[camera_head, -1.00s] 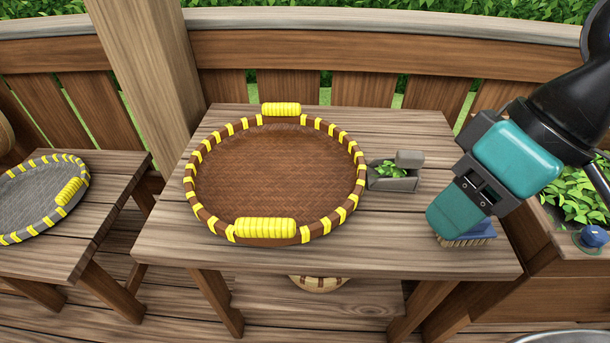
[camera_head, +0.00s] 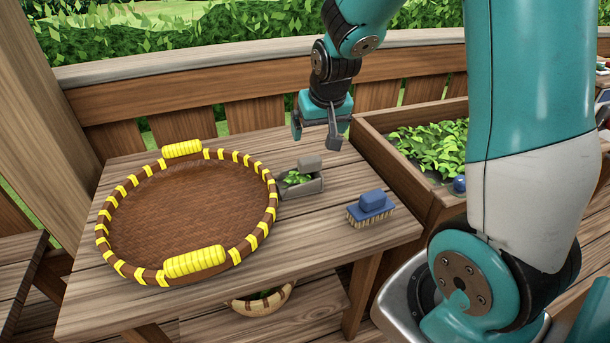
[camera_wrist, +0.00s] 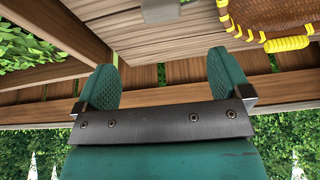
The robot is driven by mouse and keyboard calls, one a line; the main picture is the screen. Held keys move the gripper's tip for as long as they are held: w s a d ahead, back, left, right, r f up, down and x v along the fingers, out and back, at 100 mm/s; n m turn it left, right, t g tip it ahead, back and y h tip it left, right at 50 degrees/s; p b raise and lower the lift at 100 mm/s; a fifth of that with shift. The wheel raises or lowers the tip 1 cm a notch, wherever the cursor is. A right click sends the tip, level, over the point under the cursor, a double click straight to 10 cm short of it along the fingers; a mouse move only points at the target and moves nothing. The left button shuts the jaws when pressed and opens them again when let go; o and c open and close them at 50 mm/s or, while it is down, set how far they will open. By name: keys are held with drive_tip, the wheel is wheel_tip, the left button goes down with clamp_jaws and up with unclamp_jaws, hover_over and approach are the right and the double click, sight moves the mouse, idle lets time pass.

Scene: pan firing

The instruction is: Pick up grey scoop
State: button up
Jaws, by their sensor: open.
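The grey scoop (camera_head: 301,184) sits on the wooden table just right of the large woven tray, with green leaves inside and a grey block-like handle at its top. In the wrist view a grey part at the top edge (camera_wrist: 160,11) looks like the scoop, cut off by the frame. My gripper (camera_head: 316,138) is open and empty. It hangs above the back edge of the table, behind and above the scoop, apart from it. Its two teal fingers also show in the wrist view (camera_wrist: 162,85).
The round brown tray (camera_head: 270,214) with yellow bands and handles fills the table's left side. A blue brush (camera_head: 371,207) lies right of the scoop. A wooden planter of leaves (camera_head: 432,146) stands at the right. A railing (camera_head: 240,112) runs behind. A basket (camera_head: 262,303) is below.

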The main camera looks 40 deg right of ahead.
sight(310, 159)
drive_tip(key=x, duration=1)
drive_tip(key=p+x, duration=0.1)
drive_tip(key=x, duration=0.4)
drive_tip(key=shift+w+f, duration=0.1)
drive_tip(key=shift+c, duration=0.3)
drive_tip(key=c, duration=1)
